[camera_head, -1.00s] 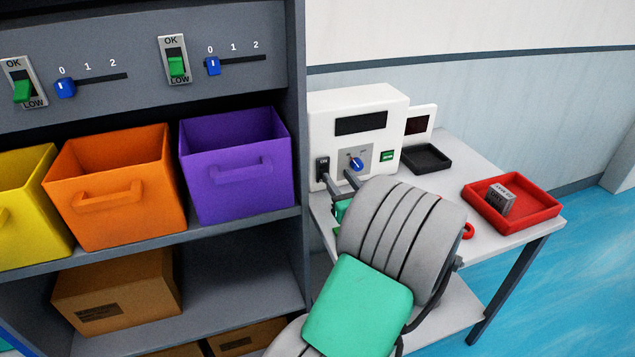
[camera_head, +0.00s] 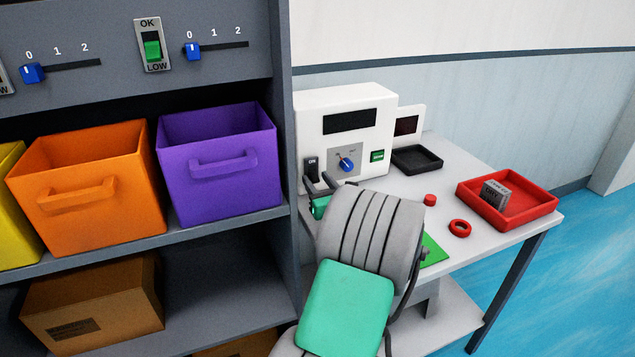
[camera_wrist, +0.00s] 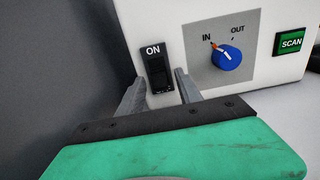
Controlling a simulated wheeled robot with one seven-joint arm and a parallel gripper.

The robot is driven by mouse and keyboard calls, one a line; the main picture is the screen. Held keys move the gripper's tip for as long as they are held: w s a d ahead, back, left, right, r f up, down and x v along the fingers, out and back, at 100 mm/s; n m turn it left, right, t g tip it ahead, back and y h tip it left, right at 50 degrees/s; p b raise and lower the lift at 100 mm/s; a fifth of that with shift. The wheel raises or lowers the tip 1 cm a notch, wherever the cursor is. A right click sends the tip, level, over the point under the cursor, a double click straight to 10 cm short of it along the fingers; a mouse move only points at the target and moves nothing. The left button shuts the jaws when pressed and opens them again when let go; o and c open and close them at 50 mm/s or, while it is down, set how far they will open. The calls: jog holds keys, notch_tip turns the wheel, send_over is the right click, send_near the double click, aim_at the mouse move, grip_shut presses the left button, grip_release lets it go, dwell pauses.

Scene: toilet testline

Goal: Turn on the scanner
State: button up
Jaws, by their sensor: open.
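The scanner (camera_head: 355,100) is a white box on a light table, with a dark screen on its front. Its black ON switch (camera_wrist: 157,72) sits at the left of the front face; it also shows in the head view (camera_head: 311,168). A blue knob (camera_wrist: 227,56) between IN and OUT marks has its pointer towards IN. A green SCAN button (camera_wrist: 290,42) is to its right. My gripper (camera_wrist: 158,88) is open and empty, its two grey fingers either side of the switch's lower part in the wrist view. Whether they touch the panel I cannot tell.
A black tray (camera_head: 436,166) and a red tray (camera_head: 548,206) holding a grey block (camera_head: 496,194) stand on the table (camera_head: 400,188). Small red parts (camera_head: 459,228) and a green sheet (camera_head: 433,252) lie near my arm. A shelf with a purple bin (camera_head: 256,160) stands close on the left.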

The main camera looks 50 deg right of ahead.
jog(key=shift+c, duration=0.3)
grip_shut()
dwell(0.3)
